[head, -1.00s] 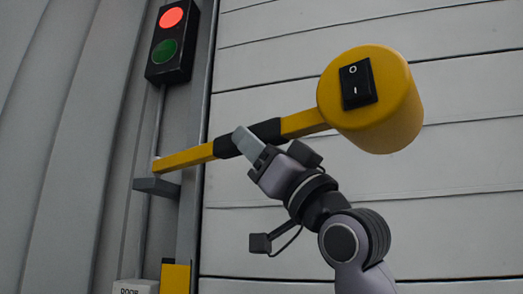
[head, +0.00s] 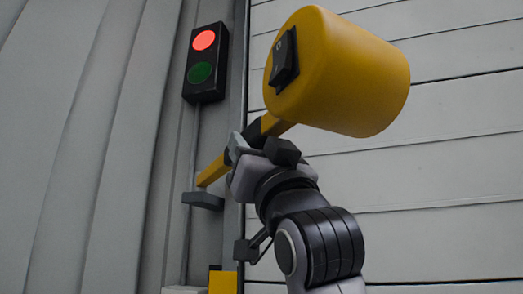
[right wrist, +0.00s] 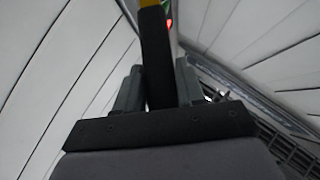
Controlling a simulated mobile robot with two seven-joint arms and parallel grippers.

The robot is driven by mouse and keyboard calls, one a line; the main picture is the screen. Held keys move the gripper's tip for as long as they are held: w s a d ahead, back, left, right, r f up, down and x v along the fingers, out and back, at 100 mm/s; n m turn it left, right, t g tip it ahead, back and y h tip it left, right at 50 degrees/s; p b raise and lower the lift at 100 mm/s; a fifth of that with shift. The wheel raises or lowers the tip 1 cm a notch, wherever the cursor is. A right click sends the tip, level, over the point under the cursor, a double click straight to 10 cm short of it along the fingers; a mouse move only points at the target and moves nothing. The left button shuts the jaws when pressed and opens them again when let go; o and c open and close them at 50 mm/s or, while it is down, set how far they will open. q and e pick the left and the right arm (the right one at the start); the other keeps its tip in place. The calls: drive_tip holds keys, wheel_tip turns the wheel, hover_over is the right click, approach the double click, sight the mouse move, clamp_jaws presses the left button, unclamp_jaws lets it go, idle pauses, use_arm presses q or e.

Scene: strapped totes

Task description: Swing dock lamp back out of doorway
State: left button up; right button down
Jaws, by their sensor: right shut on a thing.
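The dock lamp has a yellow drum-shaped head (head: 350,80) with a black rocker switch (head: 284,58) on its end. Its yellow arm (head: 213,172) runs from a grey wall bracket (head: 203,200) up to the head, which stands out in front of the pale slatted door (head: 450,170). My right gripper (head: 247,145) is shut on the black grip of the lamp arm. In the right wrist view the black grip (right wrist: 156,60) stands between my two fingers, with yellow above it. My left gripper is not in view.
A signal box with a lit red light and a dark green one (head: 206,63) hangs on the wall above the bracket. Grey ribbed wall (head: 80,150) fills the left. A yellow post (head: 223,282) stands low beside the door edge.

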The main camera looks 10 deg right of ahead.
drive_tip(key=shift+s+a+h, duration=0.15)
drive_tip(key=shift+a+h, duration=0.25)
drive_tip(key=shift+a, duration=0.2)
drive_tip(key=shift+h, duration=0.3)
drive_tip(key=c, duration=0.8)
unclamp_jaws()
drive_tip(key=shift+o, duration=0.2)
drive_tip(key=a+b+v, duration=0.1)
drive_tip(key=b+v, duration=0.1)
drive_tip(key=v, duration=0.5)
drive_tip(key=shift+d+b, duration=0.4)
drive_tip(key=shift+d, duration=0.1)
